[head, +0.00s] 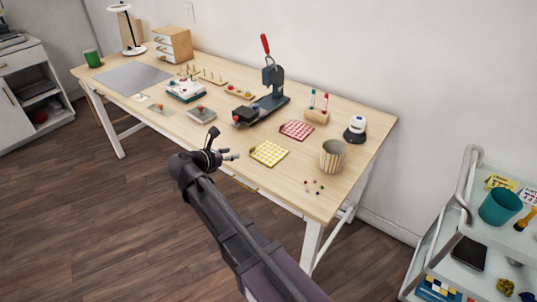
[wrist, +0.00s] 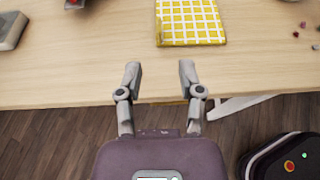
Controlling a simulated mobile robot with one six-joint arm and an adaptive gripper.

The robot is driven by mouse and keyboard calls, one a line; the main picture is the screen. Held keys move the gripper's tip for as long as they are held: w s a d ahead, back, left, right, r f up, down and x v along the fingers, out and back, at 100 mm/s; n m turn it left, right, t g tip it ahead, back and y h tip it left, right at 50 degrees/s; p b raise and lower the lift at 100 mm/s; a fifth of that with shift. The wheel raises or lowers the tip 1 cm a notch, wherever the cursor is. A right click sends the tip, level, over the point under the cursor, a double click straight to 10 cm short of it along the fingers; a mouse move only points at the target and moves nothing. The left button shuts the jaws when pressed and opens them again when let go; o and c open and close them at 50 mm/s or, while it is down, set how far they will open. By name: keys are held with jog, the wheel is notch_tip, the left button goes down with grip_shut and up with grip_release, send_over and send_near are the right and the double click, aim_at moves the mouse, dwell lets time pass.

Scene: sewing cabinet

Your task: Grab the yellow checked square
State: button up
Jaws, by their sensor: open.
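The yellow checked square (head: 269,153) lies flat on the wooden table near its front edge, in the head view. It also shows in the wrist view (wrist: 191,22) at the top, ahead of my gripper and slightly right of its middle. My gripper (wrist: 160,80) is open and empty, with its two fingers apart over the table's front edge. In the head view my gripper (head: 229,155) is to the left of the yellow square and apart from it.
A striped cup (head: 332,156) stands to the right, with small pins (head: 314,187) scattered in front. A press with a red handle (head: 272,80) stands farther back. A white trolley (head: 440,235) is at the right.

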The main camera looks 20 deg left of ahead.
aim_at(253, 147)
jog(key=b+x, duration=0.2)
jog(key=x, duration=0.4)
jog(key=shift+w+d+f, duration=0.1)
jog(key=shift+w+d, duration=0.05)
jog(key=shift+w, duration=0.15)
jog(key=shift+b+x, duration=1.05)
jog(key=shift+x, duration=1.55)
grip_shut()
